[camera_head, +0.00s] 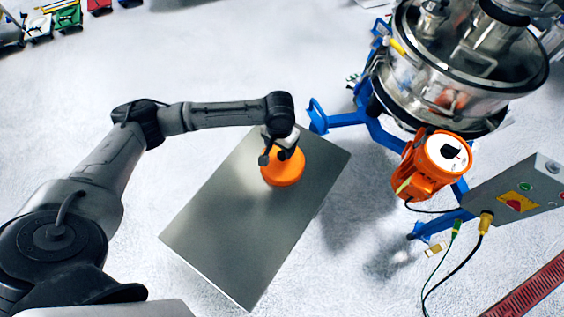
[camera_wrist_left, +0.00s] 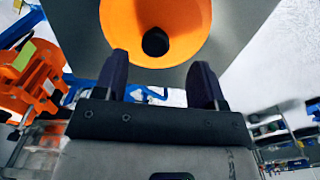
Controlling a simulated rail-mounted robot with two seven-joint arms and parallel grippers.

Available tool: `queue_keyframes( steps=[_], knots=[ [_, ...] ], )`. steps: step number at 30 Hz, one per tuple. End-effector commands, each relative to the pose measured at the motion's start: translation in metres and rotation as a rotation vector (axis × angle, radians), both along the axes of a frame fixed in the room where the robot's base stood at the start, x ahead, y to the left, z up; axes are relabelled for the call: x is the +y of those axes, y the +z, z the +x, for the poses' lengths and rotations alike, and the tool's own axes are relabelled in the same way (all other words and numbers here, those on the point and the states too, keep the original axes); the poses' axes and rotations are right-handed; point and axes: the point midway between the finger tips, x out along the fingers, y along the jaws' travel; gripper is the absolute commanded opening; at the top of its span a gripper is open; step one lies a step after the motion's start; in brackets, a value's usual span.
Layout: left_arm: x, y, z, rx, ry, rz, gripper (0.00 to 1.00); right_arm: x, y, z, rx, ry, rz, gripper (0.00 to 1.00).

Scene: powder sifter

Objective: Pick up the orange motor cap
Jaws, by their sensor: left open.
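The orange motor cap (camera_head: 284,172) lies on a grey metal plate (camera_head: 222,228), near the plate's far end. My left gripper (camera_head: 279,157) is over the cap in the head view and partly covers it. In the left wrist view the cap (camera_wrist_left: 178,22) is a round orange piece with a dark round spot at its lower side. The two dark fingertips (camera_wrist_left: 160,70) are apart there, with nothing visible between them but the cap's near edge just beyond. I cannot tell whether the fingers touch the cap. My right gripper is in neither view.
The steel sifter (camera_head: 450,75) stands on a blue frame (camera_head: 345,120) at the upper right. An orange motor (camera_head: 432,165) and a grey control box (camera_head: 520,200) with cables are beside it. Colored bins (camera_head: 68,18) are at the upper left.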

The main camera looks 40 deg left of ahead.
Motion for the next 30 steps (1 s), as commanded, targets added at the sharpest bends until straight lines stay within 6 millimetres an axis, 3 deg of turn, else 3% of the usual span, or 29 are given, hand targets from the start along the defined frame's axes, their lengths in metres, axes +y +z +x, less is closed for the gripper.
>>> queue_keyframes(
  steps=[8,18,26,30],
  knots=[
    [-0.001,-0.011,0.001,0.000,-0.001,0.000,0.64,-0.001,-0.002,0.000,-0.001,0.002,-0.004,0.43],
    [-0.004,-0.052,0.003,0.000,0.000,0.001,0.64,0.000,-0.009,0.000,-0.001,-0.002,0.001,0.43],
    [-0.004,-0.055,0.004,-0.002,-0.001,0.001,0.64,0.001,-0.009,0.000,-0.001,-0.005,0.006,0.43],
    [-0.004,-0.055,0.004,-0.002,-0.001,0.001,0.52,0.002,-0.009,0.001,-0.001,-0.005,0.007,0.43]
  ],
)
